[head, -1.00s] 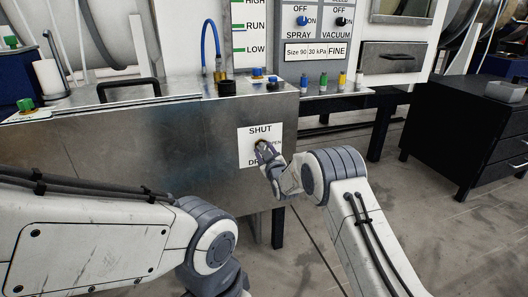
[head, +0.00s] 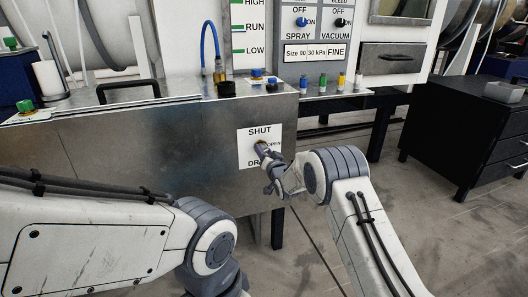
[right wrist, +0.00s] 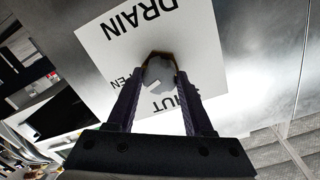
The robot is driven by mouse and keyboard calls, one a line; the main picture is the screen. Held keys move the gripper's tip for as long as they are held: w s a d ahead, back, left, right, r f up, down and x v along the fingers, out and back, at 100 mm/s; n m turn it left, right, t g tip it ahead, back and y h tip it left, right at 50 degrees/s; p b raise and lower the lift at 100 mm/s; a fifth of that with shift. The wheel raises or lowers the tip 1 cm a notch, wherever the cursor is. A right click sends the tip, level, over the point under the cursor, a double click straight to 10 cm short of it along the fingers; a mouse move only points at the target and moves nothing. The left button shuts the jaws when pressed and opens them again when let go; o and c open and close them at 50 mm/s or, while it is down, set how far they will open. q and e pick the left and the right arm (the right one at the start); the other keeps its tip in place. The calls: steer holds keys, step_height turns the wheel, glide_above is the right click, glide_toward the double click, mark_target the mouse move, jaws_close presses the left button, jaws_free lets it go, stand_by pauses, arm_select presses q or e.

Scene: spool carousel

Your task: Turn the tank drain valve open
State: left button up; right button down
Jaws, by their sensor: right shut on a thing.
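The drain valve knob (right wrist: 157,72) is a small round grey knob in a brownish ring. It sits in the middle of a white label (head: 246,134) on the front of the metal tank (head: 170,140); the label shows SHUT at the top, OPEN at the right and a partly hidden DRAIN below. My right gripper (head: 263,152) is at the label, its two fingers closed on either side of the knob. In the right wrist view, a white mark on the knob lies on its side towards OPEN and SHUT; its exact angle is unclear. My left gripper is out of view.
A black handle (head: 128,84) and a blue hose (head: 212,42) are on the tank top. Several coloured bottles stand on a shelf to the right of the tank. A black drawer cabinet (head: 465,140) stands at the right. The floor between is mostly clear.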

steer(key=shift+d+r+m, duration=0.1)
steer(key=shift+d+m, duration=0.05)
steer(key=shift+m, duration=1.35)
steer(key=shift+c, duration=1.4)
jaws_free()
steer(key=shift+s+d+p, duration=0.15)
steer(key=shift+s+p, duration=0.2)
steer(key=shift+s, duration=0.1)
steer(key=p+v, duration=0.2)
steer(key=v, duration=0.7)
steer(key=shift+s+d, duration=0.15)
steer(key=shift+s, duration=0.05)
